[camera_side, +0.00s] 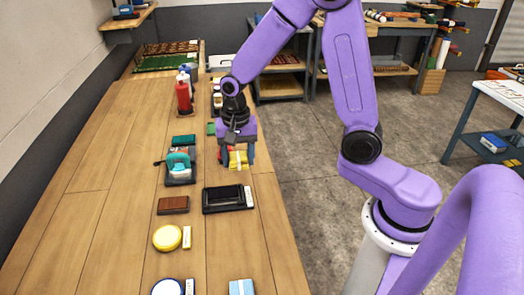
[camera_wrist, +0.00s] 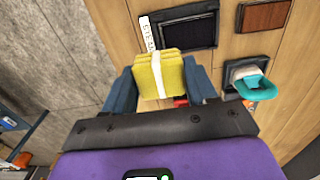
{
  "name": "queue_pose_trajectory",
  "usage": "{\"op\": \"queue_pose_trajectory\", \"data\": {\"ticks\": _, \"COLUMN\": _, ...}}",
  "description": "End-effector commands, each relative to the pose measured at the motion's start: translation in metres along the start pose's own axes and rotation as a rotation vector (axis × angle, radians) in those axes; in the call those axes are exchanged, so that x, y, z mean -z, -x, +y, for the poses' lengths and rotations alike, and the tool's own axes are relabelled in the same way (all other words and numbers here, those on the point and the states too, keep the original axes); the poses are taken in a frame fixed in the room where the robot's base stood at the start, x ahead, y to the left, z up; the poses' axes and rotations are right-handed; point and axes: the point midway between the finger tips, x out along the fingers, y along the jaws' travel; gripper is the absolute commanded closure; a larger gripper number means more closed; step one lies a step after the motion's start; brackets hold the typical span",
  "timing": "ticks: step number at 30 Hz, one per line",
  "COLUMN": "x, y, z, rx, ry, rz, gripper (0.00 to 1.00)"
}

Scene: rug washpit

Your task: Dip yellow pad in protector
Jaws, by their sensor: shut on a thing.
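The yellow pad (camera_wrist: 158,76), a thick block with a white band, is between the fingers of my gripper (camera_wrist: 160,92) in the wrist view. My gripper is shut on it. In the side view the pad (camera_side: 238,160) hangs below my gripper (camera_side: 238,156), near the table's right edge. A shallow black tray (camera_side: 222,199) with a pale label strip lies nearer the camera than the pad, apart from it. The tray (camera_wrist: 186,34) also shows beyond the pad in the wrist view. Its label is not clearly legible, so I cannot tell whether it holds the protector.
Left of my gripper is a dark holder with a teal-handled item (camera_side: 180,165). A brown block (camera_side: 173,205), a yellow round item (camera_side: 167,238) and a red bottle (camera_side: 183,97) stand along the wooden table (camera_side: 110,180). The table's left strip is clear.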

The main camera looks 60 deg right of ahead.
Motion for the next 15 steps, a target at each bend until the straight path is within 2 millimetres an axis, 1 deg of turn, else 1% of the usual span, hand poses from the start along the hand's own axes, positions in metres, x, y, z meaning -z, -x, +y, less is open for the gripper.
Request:
{"op": "queue_pose_trajectory", "data": {"ticks": 1, "x": -0.007, "y": -0.003, "z": -0.024, "rx": -0.001, "ry": 0.009, "rz": -0.001, "gripper": 0.67}}
{"op": "queue_pose_trajectory", "data": {"ticks": 3, "x": -0.017, "y": -0.006, "z": -0.052, "rx": -0.001, "ry": 0.009, "rz": -0.001, "gripper": 0.67}}
{"op": "queue_pose_trajectory", "data": {"ticks": 5, "x": -0.028, "y": -0.009, "z": -0.075, "rx": -0.002, "ry": 0.008, "rz": -0.001, "gripper": 0.67}}
{"op": "queue_pose_trajectory", "data": {"ticks": 6, "x": -0.035, "y": -0.012, "z": -0.090, "rx": -0.002, "ry": 0.008, "rz": -0.001, "gripper": 0.67}}
{"op": "queue_pose_trajectory", "data": {"ticks": 9, "x": -0.056, "y": -0.018, "z": -0.125, "rx": -0.002, "ry": 0.007, "rz": -0.001, "gripper": 0.67}}
{"op": "queue_pose_trajectory", "data": {"ticks": 12, "x": -0.077, "y": -0.025, "z": -0.153, "rx": -0.002, "ry": 0.006, "rz": 0.000, "gripper": 0.67}}
{"op": "queue_pose_trajectory", "data": {"ticks": 15, "x": -0.096, "y": -0.030, "z": -0.174, "rx": -0.001, "ry": 0.005, "rz": 0.000, "gripper": 0.67}}
